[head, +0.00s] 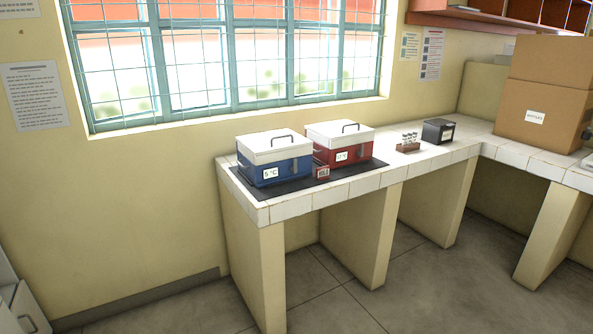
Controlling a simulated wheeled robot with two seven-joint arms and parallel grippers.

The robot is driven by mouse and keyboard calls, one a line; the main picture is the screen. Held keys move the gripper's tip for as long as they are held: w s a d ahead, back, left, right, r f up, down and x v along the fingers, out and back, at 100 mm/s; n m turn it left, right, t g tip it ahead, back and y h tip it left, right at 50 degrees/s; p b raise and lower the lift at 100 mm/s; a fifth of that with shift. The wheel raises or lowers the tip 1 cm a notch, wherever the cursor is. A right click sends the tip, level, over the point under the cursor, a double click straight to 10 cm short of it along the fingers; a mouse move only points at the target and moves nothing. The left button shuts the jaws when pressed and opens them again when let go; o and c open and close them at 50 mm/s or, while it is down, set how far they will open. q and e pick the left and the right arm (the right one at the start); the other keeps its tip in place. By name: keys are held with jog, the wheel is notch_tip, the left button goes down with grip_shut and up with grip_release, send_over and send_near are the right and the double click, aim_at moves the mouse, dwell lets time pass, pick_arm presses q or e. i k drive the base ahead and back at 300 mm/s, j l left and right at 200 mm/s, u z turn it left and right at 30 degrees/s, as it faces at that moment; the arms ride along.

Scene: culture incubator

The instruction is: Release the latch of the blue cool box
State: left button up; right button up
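The blue cool box (288,171) stands on a dark mat (268,191) at the left end of the tiled counter. It has a white lid (272,146) with a dark handle on top, and the lid is down. A label reading "5 °C" (270,174) is on its front. A small grey piece, perhaps the latch (295,168), shows on the front right of the label; its state is too small to tell. Neither of my grippers is in view.
A red cool box (348,152) with a white lid stands just right of the blue one. A small red sign (322,172) sits in front between them. A vial rack (408,145), a dark box (438,131) and cardboard boxes (540,115) stand further right. The floor in front is clear.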

aim_at(294, 169)
jog(key=i+l, duration=0.2)
jog(key=i, duration=0.45)
jog(key=i+l+z, duration=0.1)
jog(key=i, duration=0.55)
jog(key=i+l, duration=0.2)
jog(key=i, duration=0.45)
